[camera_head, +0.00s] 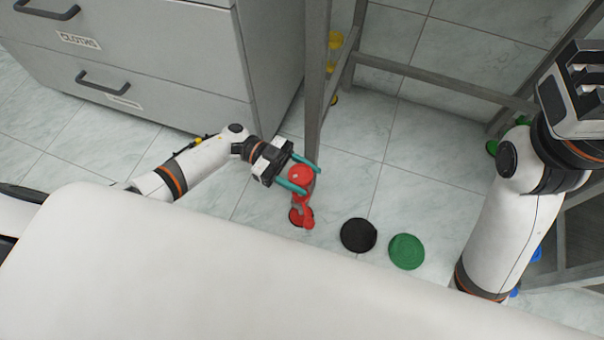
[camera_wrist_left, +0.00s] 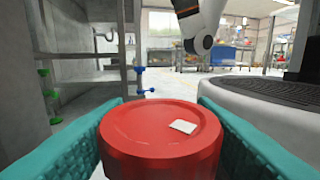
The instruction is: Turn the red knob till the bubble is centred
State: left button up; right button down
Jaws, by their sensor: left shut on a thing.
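The red knob (camera_head: 301,175) is round, with a small white mark on its flat top. It stands upright near the foot of a grey frame leg (camera_head: 317,90), above a red foot (camera_head: 296,217) on the floor. My left gripper (camera_head: 304,178) is shut on the knob, one teal finger on each side. In the left wrist view the knob (camera_wrist_left: 160,138) fills the space between the fingers, its white mark right of centre. My right gripper (camera_head: 582,85) is raised at the far right, its fingers unclear. No bubble is visible in either view.
A black disc (camera_head: 359,235) and a green disc (camera_head: 406,251) lie on the tiled floor right of the knob. A grey drawer cabinet (camera_head: 150,60) stands at the upper left. Yellow (camera_head: 334,42), green (camera_head: 492,147) and blue (camera_head: 537,254) parts show by the other frame legs.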

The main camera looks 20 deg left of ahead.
pick_arm(q)
jog(key=o, duration=1)
jog(key=shift+c, duration=0.2)
jog(key=shift+a, duration=0.15)
jog(key=p+v, duration=0.1)
jog(key=v, duration=1)
jog(key=shift+a, duration=0.4)
jog(key=shift+w, duration=0.1)
